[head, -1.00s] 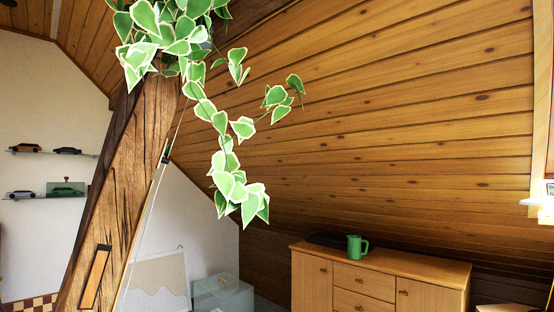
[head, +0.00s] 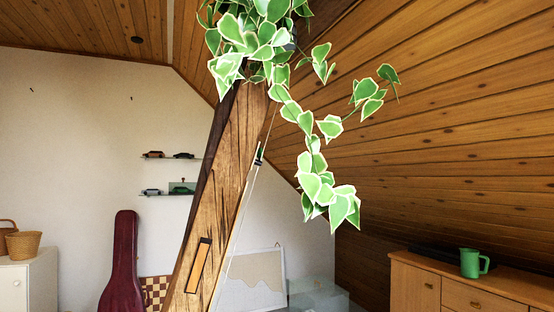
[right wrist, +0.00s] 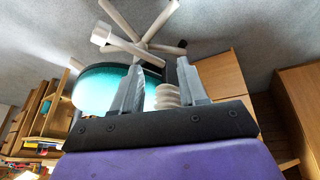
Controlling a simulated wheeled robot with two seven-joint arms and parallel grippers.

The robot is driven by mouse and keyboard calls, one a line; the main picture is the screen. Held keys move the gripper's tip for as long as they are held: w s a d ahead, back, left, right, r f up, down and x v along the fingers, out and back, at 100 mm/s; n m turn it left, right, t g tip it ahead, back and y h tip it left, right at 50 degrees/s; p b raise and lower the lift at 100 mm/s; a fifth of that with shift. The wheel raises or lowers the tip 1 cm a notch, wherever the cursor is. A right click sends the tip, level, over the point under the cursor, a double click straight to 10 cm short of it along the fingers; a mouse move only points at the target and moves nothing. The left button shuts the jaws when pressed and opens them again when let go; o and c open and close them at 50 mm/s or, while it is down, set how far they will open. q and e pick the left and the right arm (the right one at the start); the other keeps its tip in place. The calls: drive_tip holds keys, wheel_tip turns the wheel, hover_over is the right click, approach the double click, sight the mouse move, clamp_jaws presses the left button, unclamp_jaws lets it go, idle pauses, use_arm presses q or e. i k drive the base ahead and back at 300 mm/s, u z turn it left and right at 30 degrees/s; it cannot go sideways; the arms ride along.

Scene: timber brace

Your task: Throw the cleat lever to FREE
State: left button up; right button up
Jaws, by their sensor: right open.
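A small black fitting with a green part (head: 259,154) sits at the brace's right edge, on a thin pale cord (head: 236,233). It may be the cleat, but it is too small to read a lever position or any FREE mark. A black-edged orange-brown strip (head: 199,265) lies on the brace's lower face. My right gripper (right wrist: 158,66) is open and empty in the right wrist view, away from the brace. My left gripper is in neither view.
A trailing plant (head: 262,45) hangs over the brace's top. A green mug (head: 473,263) stands on a wooden sideboard (head: 412,284). A dark red instrument case (head: 122,262) stands left. A teal-seated swivel chair (right wrist: 103,92) shows beyond my right gripper.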

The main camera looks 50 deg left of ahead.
sight(257, 162)
drive_tip(key=i, duration=1.55)
drive_tip(key=u, duration=1.45)
drive_tip(key=i, duration=2.1)
drive_tip(key=u, duration=1.25)
